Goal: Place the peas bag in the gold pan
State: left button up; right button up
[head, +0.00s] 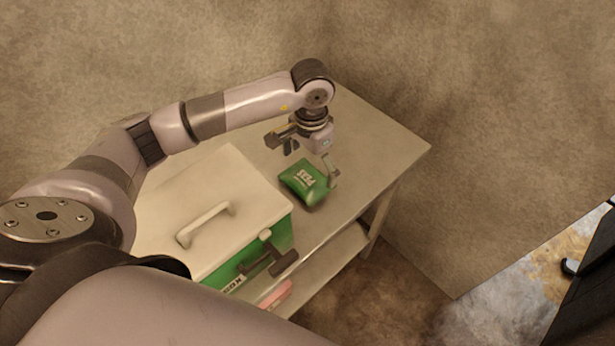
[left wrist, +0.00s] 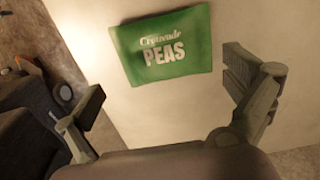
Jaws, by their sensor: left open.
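The green peas bag (head: 305,181) lies on the pale table top, right of a box, and its white PEAS lettering faces up. It also shows in the left wrist view (left wrist: 165,48), at the top, beyond the fingers. My left gripper (head: 309,164) is open above the bag, its fingers pointing down. In the left wrist view its two fingers (left wrist: 167,88) are spread wide with nothing between the tips. The bag is apart from the left finger; contact with the right one cannot be told. No gold pan shows in either view. My right gripper is not in view.
A box with a cream lid, a lid handle and green sides (head: 262,205) stands on the table (head: 368,150), left of the bag. A pink item (head: 276,295) shows low by its front. Walls rise behind and right. The table's right end is clear.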

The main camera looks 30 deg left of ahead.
aim_at(306, 178)
pick_arm(q)
jog(key=shift+s+a+f+p, duration=0.15)
jog(key=shift+a+f+p, duration=0.1)
jog(key=shift+f+p, duration=0.25)
jog(key=shift+s+a+f+p, duration=0.1)
jog(key=shift+a+f+p, duration=0.1)
jog(key=shift+f+p, duration=0.25)
notch_tip(306, 178, down, 2)
jog(key=shift+w+f, duration=0.1)
jog(key=shift+f, duration=0.3)
jog(key=shift+c, duration=0.4)
jog(key=c, duration=0.4)
jog(key=shift+f, duration=0.1)
jog(key=c, duration=0.5)
jog(key=shift+s, duration=0.2)
jog(key=c, duration=0.3)
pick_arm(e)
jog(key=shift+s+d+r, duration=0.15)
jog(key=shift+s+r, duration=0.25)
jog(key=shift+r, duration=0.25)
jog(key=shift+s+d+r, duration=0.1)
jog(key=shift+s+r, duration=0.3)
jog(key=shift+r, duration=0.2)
